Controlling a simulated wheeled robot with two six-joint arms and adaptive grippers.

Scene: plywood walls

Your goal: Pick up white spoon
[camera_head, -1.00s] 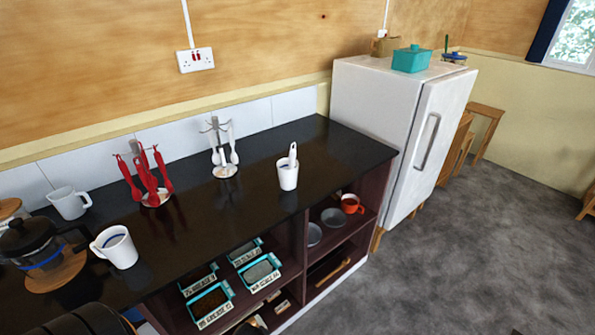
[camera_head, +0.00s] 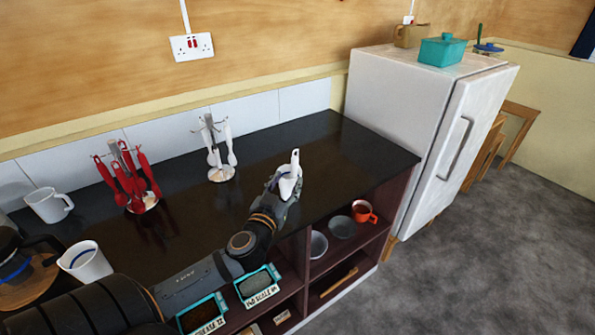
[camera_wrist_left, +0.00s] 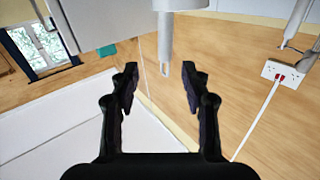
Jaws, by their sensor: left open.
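A white utensil handle (camera_head: 295,162), apparently the white spoon's, stands upright in a white mug (camera_head: 288,186) on the dark counter. The spoon's lower end is hidden inside the mug. My left gripper (camera_head: 283,180) is open at the mug in the head view and partly covers it. In the left wrist view, which looks upside down, the handle (camera_wrist_left: 165,45) points down from the mug (camera_wrist_left: 183,4) toward the space between my open fingertips (camera_wrist_left: 160,80). The fingers show clear of the handle there. My right gripper is out of view.
A rack with white utensils (camera_head: 221,160) and a rack with red utensils (camera_head: 128,180) stand left of the mug. More white mugs (camera_head: 85,262) are further left. A white fridge (camera_head: 420,120) stands right of the counter (camera_head: 335,150). Open shelves are below.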

